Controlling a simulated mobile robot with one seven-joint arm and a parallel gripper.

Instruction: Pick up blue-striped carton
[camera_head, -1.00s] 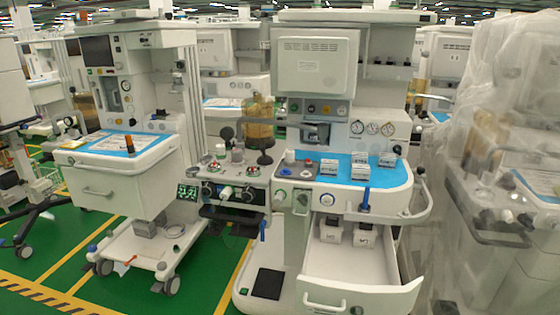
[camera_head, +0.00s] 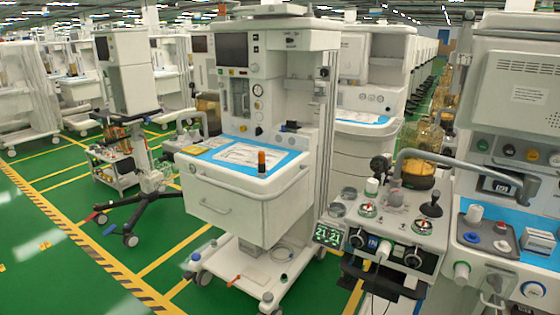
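A small white carton with a grey-blue band (camera_head: 538,243) sits on the blue top of the right-hand cart (camera_head: 462,220), cut by the right edge of the picture. I cannot tell whether it is the blue-striped carton. The other cartons on that cart are outside the picture. My gripper is not in view.
A cart (camera_head: 222,208) with a shut drawer stands at the centre, bearing papers and a small orange bottle (camera_head: 262,161). A control unit with knobs (camera_head: 393,235) juts out between the carts. Green floor (camera_head: 60,235) is open at the left.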

